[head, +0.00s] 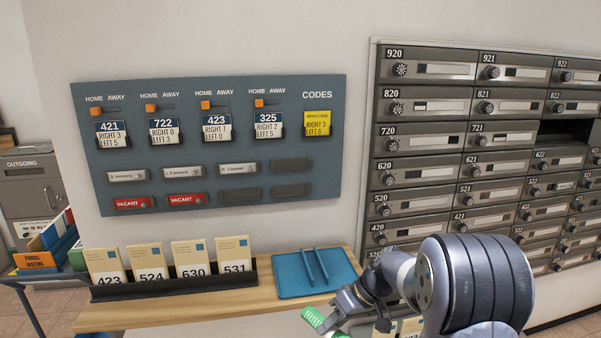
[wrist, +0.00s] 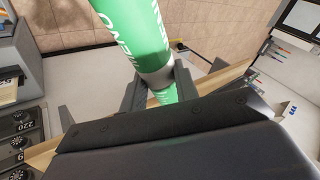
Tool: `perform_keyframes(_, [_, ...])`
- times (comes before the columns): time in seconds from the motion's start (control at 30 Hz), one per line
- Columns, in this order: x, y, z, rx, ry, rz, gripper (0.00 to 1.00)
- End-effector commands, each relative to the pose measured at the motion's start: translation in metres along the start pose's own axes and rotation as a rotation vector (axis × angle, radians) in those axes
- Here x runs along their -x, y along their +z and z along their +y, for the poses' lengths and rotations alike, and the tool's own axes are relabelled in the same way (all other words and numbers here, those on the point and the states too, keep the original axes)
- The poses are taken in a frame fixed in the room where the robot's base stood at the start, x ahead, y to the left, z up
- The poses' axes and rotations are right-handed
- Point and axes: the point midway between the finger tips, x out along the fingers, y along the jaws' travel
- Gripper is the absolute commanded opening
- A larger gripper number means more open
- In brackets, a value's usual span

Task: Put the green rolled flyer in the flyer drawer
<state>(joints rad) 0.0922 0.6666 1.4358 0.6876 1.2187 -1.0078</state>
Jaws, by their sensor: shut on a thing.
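The green rolled flyer (wrist: 135,35) shows large in the wrist view, with white lettering and a pale grey band round it. My gripper (wrist: 158,88) is shut on it near the band, one finger on each side. In the head view the flyer (head: 314,318) shows only as a short green end at the bottom, beside my gripper (head: 343,308), just in front of the wooden shelf's edge. My arm hides part of the mailboxes and the area below them. No drawer marked for flyers can be made out in either view.
The wooden shelf (head: 180,313) holds a black rack (head: 175,282) of numbered cards and a blue tray (head: 290,285) with two sticks. A code board (head: 215,150) hangs above. Grey mailboxes (head: 430,135) fill the right wall. An outgoing box (head: 30,185) stands left.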

Motion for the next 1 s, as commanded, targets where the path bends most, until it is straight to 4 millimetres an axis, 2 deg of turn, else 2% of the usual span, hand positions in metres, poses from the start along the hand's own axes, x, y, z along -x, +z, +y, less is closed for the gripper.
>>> perform_keyframes(0.3, [-0.044,0.081,0.065,-0.298,0.116,0.175,0.07])
perform_keyframes(0.4, [-0.051,0.104,0.076,-0.36,0.144,0.216,0.07])
perform_keyframes(0.5, [-0.056,0.117,0.082,-0.394,0.16,0.241,0.07])
perform_keyframes(0.67, [-0.058,0.126,0.086,-0.412,0.171,0.256,0.07])
perform_keyframes(1.0, [-0.058,0.125,0.086,-0.411,0.17,0.257,0.07])
